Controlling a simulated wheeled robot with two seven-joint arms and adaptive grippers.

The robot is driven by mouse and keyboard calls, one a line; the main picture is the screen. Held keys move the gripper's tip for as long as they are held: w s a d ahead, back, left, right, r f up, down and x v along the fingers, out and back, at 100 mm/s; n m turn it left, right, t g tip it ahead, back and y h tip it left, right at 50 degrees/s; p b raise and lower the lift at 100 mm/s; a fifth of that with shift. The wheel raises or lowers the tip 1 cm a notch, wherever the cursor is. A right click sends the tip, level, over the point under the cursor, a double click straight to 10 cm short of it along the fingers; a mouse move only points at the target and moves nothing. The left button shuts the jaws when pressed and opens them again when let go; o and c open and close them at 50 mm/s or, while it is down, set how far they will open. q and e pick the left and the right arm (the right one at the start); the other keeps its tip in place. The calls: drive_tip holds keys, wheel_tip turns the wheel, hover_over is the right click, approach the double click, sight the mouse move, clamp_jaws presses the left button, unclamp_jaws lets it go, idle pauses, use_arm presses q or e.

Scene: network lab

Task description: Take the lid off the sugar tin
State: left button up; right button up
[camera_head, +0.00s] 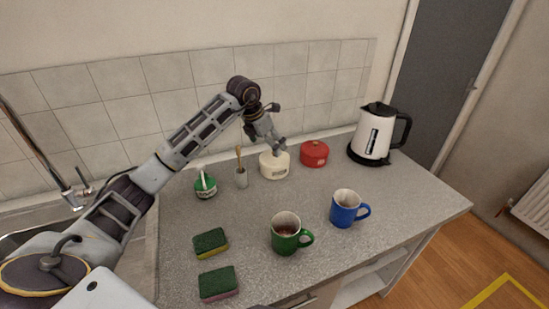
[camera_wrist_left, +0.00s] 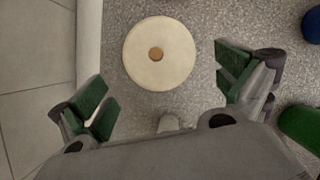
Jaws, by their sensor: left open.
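A cream tin (camera_head: 273,168) with a lid on stands at the back of the counter, and its label is too small to read. My left gripper (camera_head: 276,150) points down just above this tin. In the left wrist view its green-padded fingers (camera_wrist_left: 165,87) are wide apart and empty, with the lid ahead between them. I cannot tell whether the gripper touches the tin. My right gripper is not in view.
A red tin (camera_head: 314,154) and a kettle (camera_head: 377,137) stand to the right. A grey cup (camera_head: 241,178) with a stick and a green-white container (camera_head: 205,186) stand left. Green (camera_head: 285,232) and blue (camera_head: 344,209) mugs and two sponges (camera_head: 210,243) (camera_head: 218,284) are nearer.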

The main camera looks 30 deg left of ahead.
use_arm(q)
drive_tip(key=shift+w+d+f, duration=0.1)
drive_tip(key=shift+w+f, duration=0.05)
drive_tip(key=shift+f, duration=0.2)
drive_tip(key=shift+w+p+x, duration=0.1)
drive_tip(key=shift+p+x, duration=0.1)
drive_tip(key=shift+x, duration=1.1)
drive_tip(key=shift+w+p+x, duration=0.15)
drive_tip(key=shift+p+x, duration=0.05)
drive_tip(key=shift+x, duration=1.05)
drive_tip(key=shift+c, duration=0.4)
